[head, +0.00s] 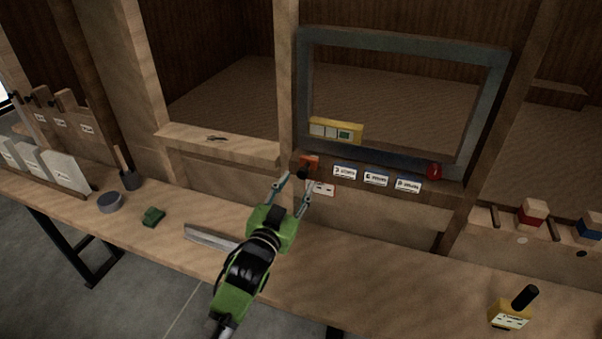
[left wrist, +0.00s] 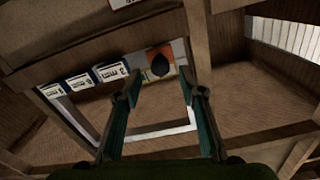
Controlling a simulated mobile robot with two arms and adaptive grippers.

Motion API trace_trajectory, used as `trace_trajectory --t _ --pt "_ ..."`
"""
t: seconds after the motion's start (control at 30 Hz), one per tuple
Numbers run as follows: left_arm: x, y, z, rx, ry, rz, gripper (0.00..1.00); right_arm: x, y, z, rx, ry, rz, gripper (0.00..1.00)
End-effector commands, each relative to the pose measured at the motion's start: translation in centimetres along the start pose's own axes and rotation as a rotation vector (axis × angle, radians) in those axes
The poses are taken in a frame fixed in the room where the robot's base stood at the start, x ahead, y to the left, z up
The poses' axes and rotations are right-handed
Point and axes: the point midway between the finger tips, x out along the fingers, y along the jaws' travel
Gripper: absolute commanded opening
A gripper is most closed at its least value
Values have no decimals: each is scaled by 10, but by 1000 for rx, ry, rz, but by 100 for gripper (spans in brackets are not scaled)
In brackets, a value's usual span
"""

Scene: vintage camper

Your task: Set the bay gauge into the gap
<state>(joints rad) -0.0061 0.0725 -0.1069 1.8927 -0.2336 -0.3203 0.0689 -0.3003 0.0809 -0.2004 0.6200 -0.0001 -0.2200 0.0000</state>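My left gripper (head: 295,183) is open in front of the sill below the grey window frame. Its two fingers are apart, with nothing seen between them. An orange block with a dark knob (head: 309,162) sits at the sill's left end, just beyond the fingertips. In the left wrist view the dark knob (left wrist: 160,65) shows between the open fingers (left wrist: 158,95), apart from them. A yellow block with a black handle (head: 510,317) stands on the bench at the lower right. No readable label tells which is the bay gauge. My right gripper is not in view.
The window frame (head: 400,43) holds a yellow strip (head: 350,138) at its lower left. Several white labels (head: 376,179) and a red knob (head: 434,171) line the sill. A metal strip (head: 208,238), green block (head: 153,216) and grey disc (head: 110,202) lie on the bench. The bench's right middle is clear.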

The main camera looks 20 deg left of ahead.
Motion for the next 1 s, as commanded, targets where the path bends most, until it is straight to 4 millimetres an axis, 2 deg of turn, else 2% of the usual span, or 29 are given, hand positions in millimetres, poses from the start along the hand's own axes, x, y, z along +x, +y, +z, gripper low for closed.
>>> trace_trajectory --t 0.1,0.23,0.4,0.63,0.67,0.8,1.0 --pt "20 0 -2 0 0 0 37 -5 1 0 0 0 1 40" --pt "33 0 0 1 -1 0 37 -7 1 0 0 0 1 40" --pt "40 0 0 0 -1 0 37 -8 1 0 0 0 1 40" --pt "41 0 1 0 -1 0 37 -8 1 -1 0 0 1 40" --pt "41 0 1 0 -1 0 34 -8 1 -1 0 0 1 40" --pt "40 0 1 0 -1 0 0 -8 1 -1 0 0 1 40" --pt "45 0 2 0 -1 0 0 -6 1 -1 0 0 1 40"
